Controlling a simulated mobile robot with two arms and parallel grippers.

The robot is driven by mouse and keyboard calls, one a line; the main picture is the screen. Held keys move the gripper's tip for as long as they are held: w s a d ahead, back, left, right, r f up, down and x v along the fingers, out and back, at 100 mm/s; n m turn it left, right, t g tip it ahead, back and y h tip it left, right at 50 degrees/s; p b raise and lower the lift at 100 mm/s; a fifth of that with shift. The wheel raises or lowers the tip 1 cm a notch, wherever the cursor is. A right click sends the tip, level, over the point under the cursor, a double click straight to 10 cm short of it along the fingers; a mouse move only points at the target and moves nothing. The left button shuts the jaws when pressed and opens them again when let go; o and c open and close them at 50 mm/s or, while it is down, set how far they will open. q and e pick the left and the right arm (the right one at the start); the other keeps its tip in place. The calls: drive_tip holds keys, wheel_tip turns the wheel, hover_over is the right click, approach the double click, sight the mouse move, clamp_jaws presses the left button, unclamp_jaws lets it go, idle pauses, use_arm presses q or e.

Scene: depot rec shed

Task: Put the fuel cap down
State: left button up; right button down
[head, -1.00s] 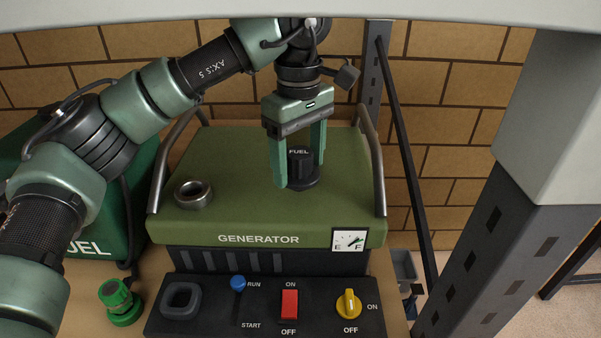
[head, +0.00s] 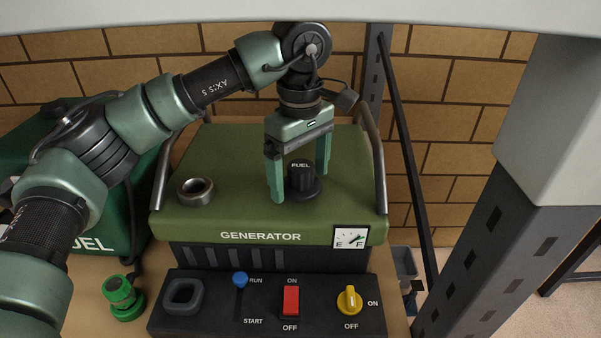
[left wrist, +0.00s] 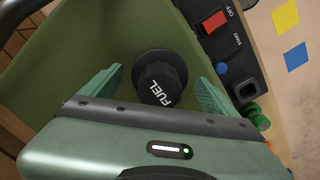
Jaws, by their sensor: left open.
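The black fuel cap (head: 302,182), marked FUEL, sits upright on the green top of the generator (head: 240,217), right of the open metal filler neck (head: 196,191). My left gripper (head: 300,192) is open above the cap, with its two fingers pointing down on either side of it. In the left wrist view the cap (left wrist: 161,78) lies between the spread fingers, with a gap on both sides. My right gripper is not in view.
A control panel with a blue lever (head: 240,280), red switch (head: 291,300) and yellow knob (head: 349,301) is in front. A green fuel can (head: 92,226) and a green cap-like fitting (head: 122,297) are at left. Metal handles flank the generator top.

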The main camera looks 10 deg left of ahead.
sight(301, 166)
use_arm(q)
wheel_tip(301, 166, up, 5)
drive_tip(key=shift+r+b, duration=0.2)
drive_tip(key=shift+b, duration=0.75)
wheel_tip(301, 166, up, 7)
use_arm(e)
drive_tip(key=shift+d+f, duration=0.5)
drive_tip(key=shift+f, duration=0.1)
use_arm(q)
drive_tip(key=shift+d+f, duration=0.1)
